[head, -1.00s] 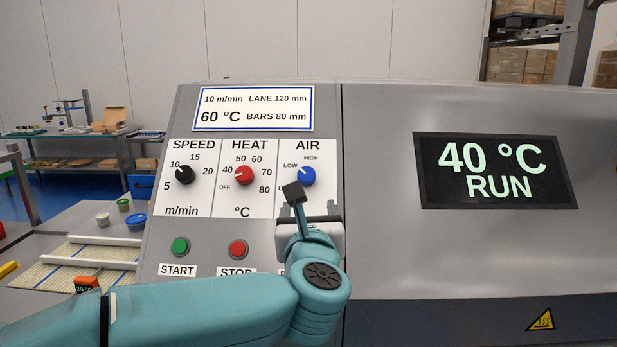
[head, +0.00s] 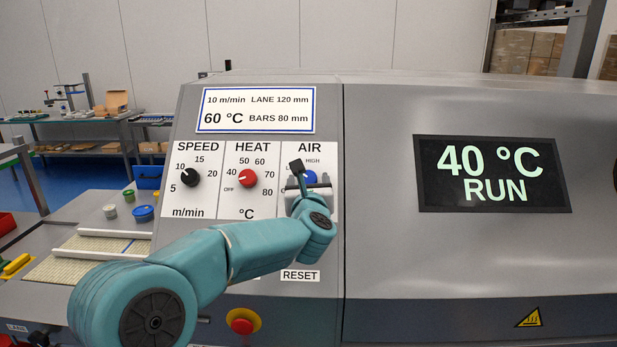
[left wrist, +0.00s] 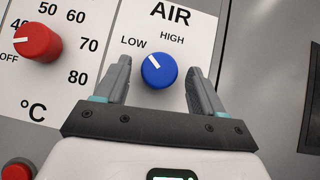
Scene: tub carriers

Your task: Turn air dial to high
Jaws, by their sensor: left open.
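The blue air dial (left wrist: 159,70) sits on the white panel under the AIR label in the left wrist view. Its white mark points up and left, toward LOW; HIGH is printed above and slightly right of the dial. My left gripper (left wrist: 158,77) is open, with one finger on each side of the dial and a visible gap to it on both sides. In the head view the left gripper (head: 309,187) is in front of the air dial (head: 311,176) and hides part of it. My right gripper is not in view.
The red heat dial (head: 247,179) is left of the air dial, and the black speed dial (head: 190,179) is further left. A display (head: 491,173) reads 40 °C RUN. A RESET label (head: 300,275) and a red emergency button (head: 243,321) are below the arm.

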